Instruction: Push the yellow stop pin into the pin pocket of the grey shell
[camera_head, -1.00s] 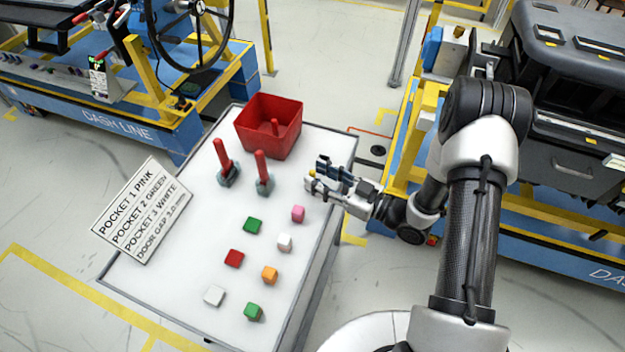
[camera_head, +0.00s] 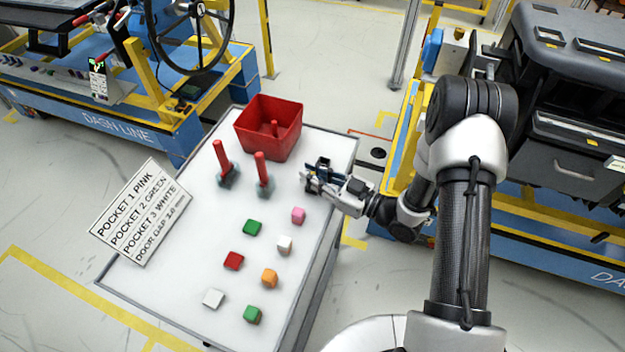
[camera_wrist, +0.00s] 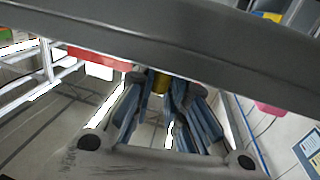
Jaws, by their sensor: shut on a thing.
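My gripper (camera_head: 314,178) is over the right edge of the white table in the head view. In the wrist view its blue fingers (camera_wrist: 165,105) are closed around the yellow stop pin (camera_wrist: 160,83), whose short yellow end shows between them. I cannot make out the pin in the head view. The dark grey dashboard module (camera_head: 565,90) stands at the far right, well apart from my gripper. I cannot tell the grey shell's pin pocket in either view.
The white table (camera_head: 190,250) holds a red bin (camera_head: 268,128), two upright red-handled tools (camera_head: 222,160) and several coloured blocks (camera_head: 252,228). A sign (camera_head: 140,212) stands at its left. A blue cart (camera_head: 130,125) with a steering wheel is behind. Floor shows between table and module.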

